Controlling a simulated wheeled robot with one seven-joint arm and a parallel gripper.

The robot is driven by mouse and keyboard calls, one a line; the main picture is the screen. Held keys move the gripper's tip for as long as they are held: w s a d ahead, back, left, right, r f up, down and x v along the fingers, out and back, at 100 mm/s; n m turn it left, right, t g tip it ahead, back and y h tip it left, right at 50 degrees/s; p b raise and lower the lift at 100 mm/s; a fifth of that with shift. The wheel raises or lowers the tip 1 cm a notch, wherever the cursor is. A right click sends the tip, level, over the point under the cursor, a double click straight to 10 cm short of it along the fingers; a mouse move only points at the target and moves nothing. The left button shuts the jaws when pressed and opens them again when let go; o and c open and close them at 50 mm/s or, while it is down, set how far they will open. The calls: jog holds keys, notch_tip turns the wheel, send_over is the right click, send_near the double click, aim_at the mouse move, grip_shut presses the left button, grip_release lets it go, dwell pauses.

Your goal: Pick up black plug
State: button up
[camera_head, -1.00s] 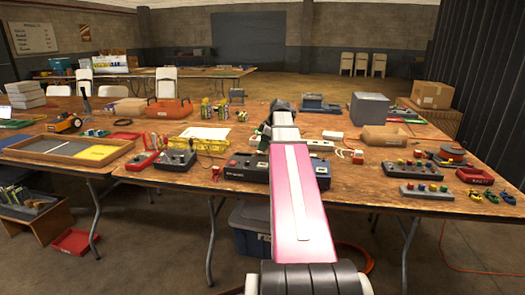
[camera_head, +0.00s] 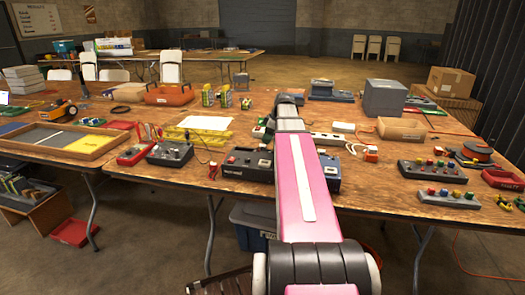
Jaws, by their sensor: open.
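My pink arm reaches forward over the middle of the wooden table (camera_head: 180,188). My gripper (camera_head: 290,98) is the dark end beyond the grey wrist; it is open, but its fingers are small and partly hidden by the arm. I cannot make out a black plug for certain. A white power strip (camera_head: 334,138) lies just right of the wrist, with a small red-and-white block (camera_head: 371,153) and cords near it. A black device with red buttons (camera_head: 247,165) lies under the arm, partly covered by it.
Button boxes (camera_head: 432,171) sit at the right.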

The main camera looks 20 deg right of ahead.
aim_at(263, 146)
jog(key=shift+a+x, duration=0.1)
jog(key=shift+x, duration=1.3)
jog(key=shift+a+x, duration=0.15)
jog(key=shift+x, duration=1.25)
jog(key=shift+s+r, duration=0.1)
jog(key=c, duration=1)
